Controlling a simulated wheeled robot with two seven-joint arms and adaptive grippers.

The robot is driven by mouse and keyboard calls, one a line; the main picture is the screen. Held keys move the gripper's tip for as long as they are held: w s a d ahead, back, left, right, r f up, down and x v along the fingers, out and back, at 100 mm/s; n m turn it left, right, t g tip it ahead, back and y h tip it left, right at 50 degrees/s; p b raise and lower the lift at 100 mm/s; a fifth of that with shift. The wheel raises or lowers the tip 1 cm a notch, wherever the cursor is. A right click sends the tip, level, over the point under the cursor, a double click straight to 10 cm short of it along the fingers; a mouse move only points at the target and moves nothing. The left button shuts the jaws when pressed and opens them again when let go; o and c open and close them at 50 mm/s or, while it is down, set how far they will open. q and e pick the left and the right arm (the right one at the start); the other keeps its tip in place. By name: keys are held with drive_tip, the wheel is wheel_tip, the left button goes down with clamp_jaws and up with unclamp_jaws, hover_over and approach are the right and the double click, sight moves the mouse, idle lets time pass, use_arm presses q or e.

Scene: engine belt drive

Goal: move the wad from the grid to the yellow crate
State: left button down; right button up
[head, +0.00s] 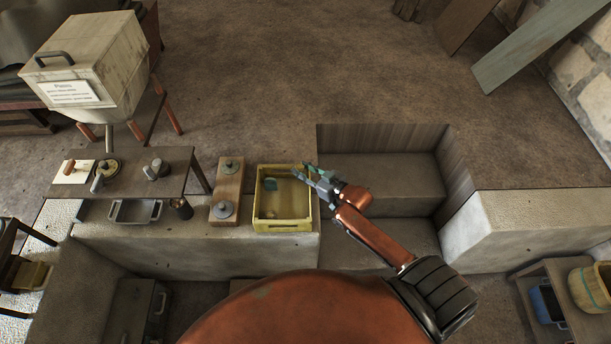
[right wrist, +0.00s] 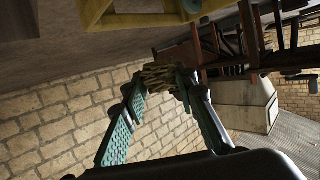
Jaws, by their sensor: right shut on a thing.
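The yellow crate (head: 283,226) stands on the stone ledge, and part of its frame shows at the top of the right wrist view (right wrist: 130,20). My right gripper (head: 302,173) is at the crate's upper right edge. In the right wrist view its green-padded fingers are shut on a straw-coloured wad (right wrist: 160,76), held at the fingertips. The wad cannot be made out in the head view. I cannot pick out the grid for certain. My left gripper is not in view.
A small teal thing (head: 271,185) shows inside the crate. A wooden block with metal knobs (head: 227,190) stands just left of the crate. A metal tray (head: 135,211) and a dark cup (head: 181,208) are further left. A stepped stone recess (head: 380,180) lies to the right.

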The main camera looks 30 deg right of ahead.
wheel_tip(320, 180, down, 6)
drive_tip(key=w+d, duration=0.1)
drive_tip(key=d, duration=0.1)
drive_tip(key=shift+w+d+f+b, duration=0.15)
drive_tip(key=shift+d+b, duration=0.1)
drive_tip(key=shift+b, duration=0.15)
drive_tip(key=shift+f+b, duration=0.3)
drive_tip(key=shift+f, duration=0.35)
drive_tip(key=o, duration=0.8)
drive_tip(key=shift+o, duration=0.2)
drive_tip(key=r+p+v, duration=0.1)
drive_tip(key=v, duration=1.1)
drive_tip(key=shift+r, duration=0.2)
